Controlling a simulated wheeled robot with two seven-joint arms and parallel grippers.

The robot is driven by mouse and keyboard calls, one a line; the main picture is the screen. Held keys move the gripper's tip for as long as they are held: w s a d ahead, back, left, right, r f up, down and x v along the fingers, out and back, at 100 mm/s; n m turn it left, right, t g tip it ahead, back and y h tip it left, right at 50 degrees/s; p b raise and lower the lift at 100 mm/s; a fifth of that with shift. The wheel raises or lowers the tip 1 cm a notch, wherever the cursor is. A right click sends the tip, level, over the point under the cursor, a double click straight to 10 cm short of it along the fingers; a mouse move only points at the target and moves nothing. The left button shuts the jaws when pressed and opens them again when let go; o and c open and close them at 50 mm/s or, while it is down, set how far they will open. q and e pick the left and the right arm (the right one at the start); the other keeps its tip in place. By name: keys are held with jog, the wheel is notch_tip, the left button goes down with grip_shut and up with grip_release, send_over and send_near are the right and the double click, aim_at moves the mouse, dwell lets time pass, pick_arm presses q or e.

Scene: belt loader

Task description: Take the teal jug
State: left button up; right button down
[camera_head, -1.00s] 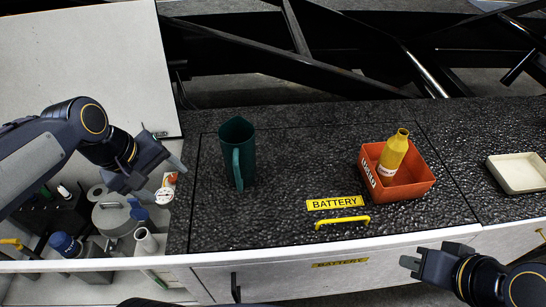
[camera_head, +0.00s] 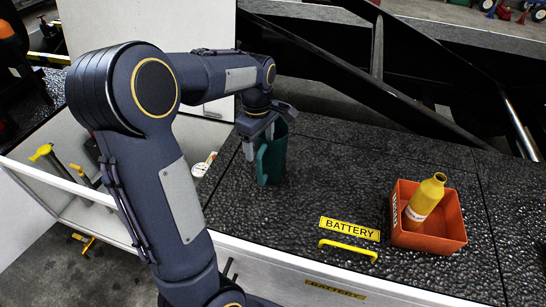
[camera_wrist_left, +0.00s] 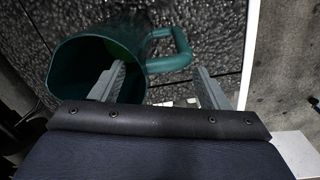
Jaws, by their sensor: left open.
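The teal jug (camera_head: 272,158) stands upright on the black textured top, near its left end. My left gripper (camera_head: 258,140) is right at the jug, coming from above, and hides part of its rim and left side. In the left wrist view the jug (camera_wrist_left: 68,82) shows its open mouth and its looped handle (camera_wrist_left: 180,48). The left gripper (camera_wrist_left: 160,84) is open, with one finger over the jug's mouth and the other beyond the handle. I cannot tell whether either finger touches the jug. My right gripper is out of view.
An orange-red bin (camera_head: 448,232) holding a yellow bottle (camera_head: 426,198) stands to the right. A yellow BATTERY label (camera_head: 349,229) and a yellow handle (camera_head: 347,250) lie in front. Dark beams (camera_head: 400,95) run behind the top. The surface between jug and bin is clear.

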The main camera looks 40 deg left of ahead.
aim_at(268, 159)
pick_arm(q)
notch_tip(268, 159, down, 5)
jog(key=shift+s+d+f, duration=0.1)
jog(key=shift+s, duration=0.05)
jog(key=shift+c, duration=0.4)
grip_shut()
jog(key=shift+s, duration=0.15)
dwell(0.9)
